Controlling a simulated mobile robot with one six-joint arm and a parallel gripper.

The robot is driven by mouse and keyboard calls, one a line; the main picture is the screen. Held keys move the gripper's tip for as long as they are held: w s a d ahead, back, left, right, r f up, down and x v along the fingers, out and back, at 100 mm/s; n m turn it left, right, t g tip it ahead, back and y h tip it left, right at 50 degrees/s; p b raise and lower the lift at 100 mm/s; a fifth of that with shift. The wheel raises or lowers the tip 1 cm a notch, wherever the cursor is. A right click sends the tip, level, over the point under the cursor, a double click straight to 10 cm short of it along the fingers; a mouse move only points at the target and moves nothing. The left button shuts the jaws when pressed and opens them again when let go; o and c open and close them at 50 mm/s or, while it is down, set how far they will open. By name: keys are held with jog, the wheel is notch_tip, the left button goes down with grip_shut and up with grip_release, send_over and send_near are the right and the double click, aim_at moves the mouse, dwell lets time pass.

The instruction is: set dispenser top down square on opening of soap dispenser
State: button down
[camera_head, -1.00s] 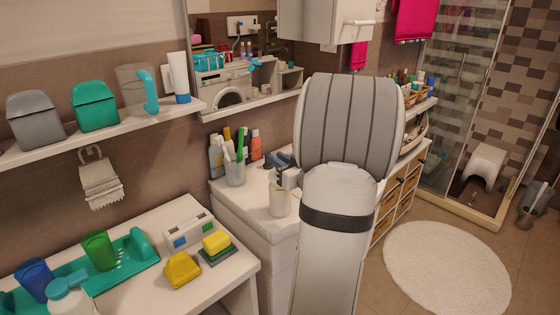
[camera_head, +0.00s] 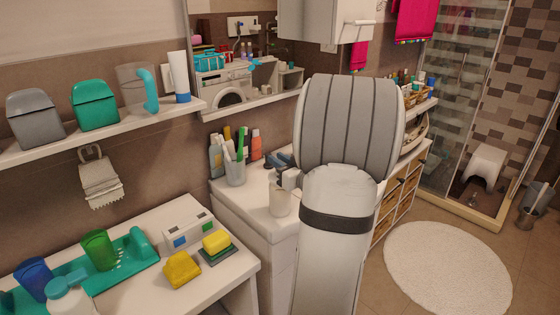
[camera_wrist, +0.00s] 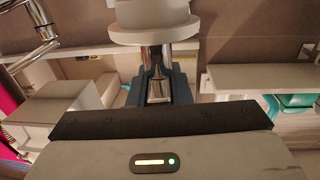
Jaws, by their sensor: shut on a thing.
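The soap dispenser (camera_head: 280,203) is a pale cup standing upright on the white counter, just left of my arm in the head view. My gripper (camera_wrist: 158,88) is shut on the chrome part of the dispenser top (camera_wrist: 158,86), which shows between its dark blue fingers in the wrist view. That view is upside down. A white round piece with a wide rim (camera_wrist: 153,28) lies beyond the fingertips. I cannot tell whether the rim belongs to the top or the dispenser, or whether the two touch. In the head view the gripper is just above the dispenser, partly hidden by my arm.
A cup with brushes (camera_head: 235,172) and several bottles (camera_head: 256,145) stand behind and left of the dispenser. A chrome tap (camera_wrist: 40,30) is close by in the wrist view. A shelf (camera_head: 120,128) runs along the wall at left. The counter front is clear.

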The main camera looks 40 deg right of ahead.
jog(key=shift+f+b, duration=0.95)
jog(key=shift+f, duration=0.3)
jog(key=c, duration=1.3)
grip_release()
jog(key=shift+o, duration=0.2)
jog(key=s, duration=0.7)
jog(key=shift+s, duration=0.4)
jog(key=shift+a, duration=0.1)
